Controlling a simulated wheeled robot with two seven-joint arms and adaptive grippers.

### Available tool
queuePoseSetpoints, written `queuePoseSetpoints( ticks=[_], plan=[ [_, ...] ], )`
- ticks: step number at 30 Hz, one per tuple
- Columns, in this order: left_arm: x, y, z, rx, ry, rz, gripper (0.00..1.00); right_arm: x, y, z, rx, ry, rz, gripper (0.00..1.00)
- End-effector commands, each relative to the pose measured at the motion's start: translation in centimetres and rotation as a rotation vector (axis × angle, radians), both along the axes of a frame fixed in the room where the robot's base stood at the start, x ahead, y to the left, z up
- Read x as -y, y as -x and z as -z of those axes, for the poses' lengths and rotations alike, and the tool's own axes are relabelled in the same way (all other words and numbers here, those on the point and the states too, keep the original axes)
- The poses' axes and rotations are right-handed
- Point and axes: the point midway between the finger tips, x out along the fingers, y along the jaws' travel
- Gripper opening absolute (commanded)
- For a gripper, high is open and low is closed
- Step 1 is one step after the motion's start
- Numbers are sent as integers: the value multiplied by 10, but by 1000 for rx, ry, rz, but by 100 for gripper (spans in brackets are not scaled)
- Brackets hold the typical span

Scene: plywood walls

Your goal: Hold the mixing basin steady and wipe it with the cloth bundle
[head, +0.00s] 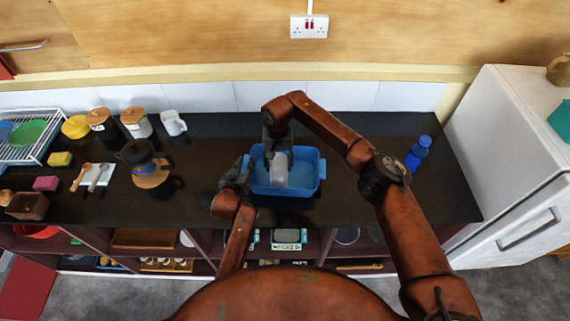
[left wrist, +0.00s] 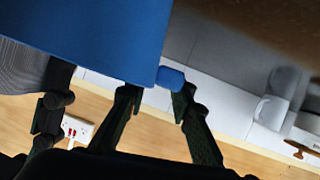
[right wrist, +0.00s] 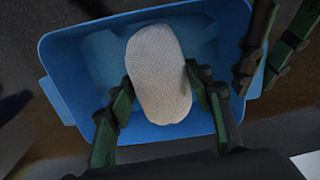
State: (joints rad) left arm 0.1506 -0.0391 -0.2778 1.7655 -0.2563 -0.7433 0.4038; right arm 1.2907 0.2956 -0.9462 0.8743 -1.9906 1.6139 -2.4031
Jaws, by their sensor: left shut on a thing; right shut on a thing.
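The blue mixing basin (head: 306,185) stands on the dark counter in the middle of the head view. It fills the top left of the left wrist view (left wrist: 90,35) and shows from above in the right wrist view (right wrist: 80,60). My left gripper (head: 243,170) is shut on the basin's left side. The pale cloth bundle (head: 279,168) is over the basin's inside and shows its woven surface in the right wrist view (right wrist: 158,75). My right gripper (right wrist: 160,95) is shut on the bundle. Whether the bundle touches the basin floor is hidden.
A coffee pot (head: 143,160), jars (head: 136,122), a white mug (head: 173,123) and a dish rack (head: 30,135) are on the left. The counter between basin and bottle is clear, below my right arm.

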Motion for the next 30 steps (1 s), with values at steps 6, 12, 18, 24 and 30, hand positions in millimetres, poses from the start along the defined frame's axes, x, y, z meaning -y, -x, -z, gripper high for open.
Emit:
queuePoseSetpoints(
  ticks=[6,12,18,24,30],
  plan=[
    [0,0,0,1,1,-1,0,3,-20,0,0,2,2,24],
    [0,0,0,1,0,0,0,4,-33,0,1,2,2,24],
    [0,0,0,1,0,0,0,4,-28,0,1,1,-3,24],
    [0,0,0,1,0,0,0,3,-12,1,1,1,-3,24],
    [0,0,0,1,0,0,0,1,0,-4,1,0,0,24]
  ],
)
